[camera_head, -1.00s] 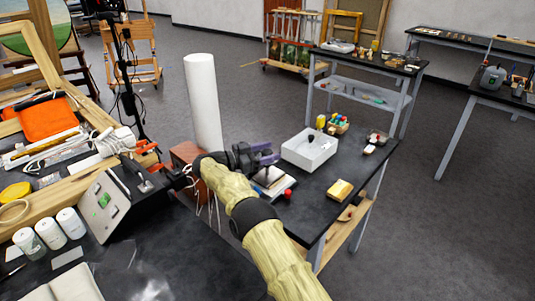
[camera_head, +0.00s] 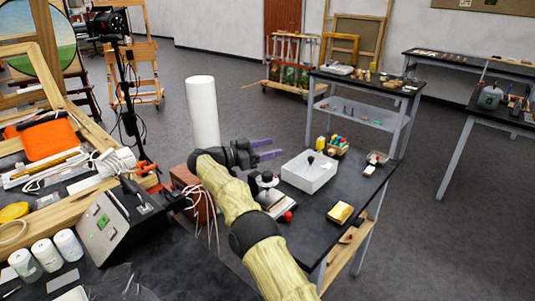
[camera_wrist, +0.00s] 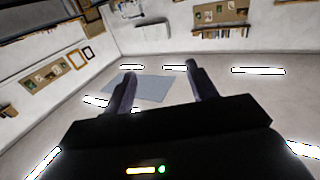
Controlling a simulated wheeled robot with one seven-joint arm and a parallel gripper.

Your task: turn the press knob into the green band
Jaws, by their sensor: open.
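A small press (camera_head: 277,203) stands on the dark bench, with a red ball (camera_head: 288,216) at its front and a dark round knob (camera_head: 267,177) at its top. A white box (camera_head: 309,171) beside it carries a black knob-like piece (camera_head: 311,159). I cannot tell which is the press knob, and no green band can be made out on either. My gripper (camera_head: 277,148) is open and empty, above and behind the press, its purple fingers pointing right. In the wrist view the fingers (camera_wrist: 161,72) are apart, with only the room beyond them.
A white cylinder (camera_head: 202,112) stands behind my arm. A yellow block (camera_head: 340,212), a yellow bottle (camera_head: 321,147) and a small colourful rack (camera_head: 336,145) share the bench. Open floor lies to the right.

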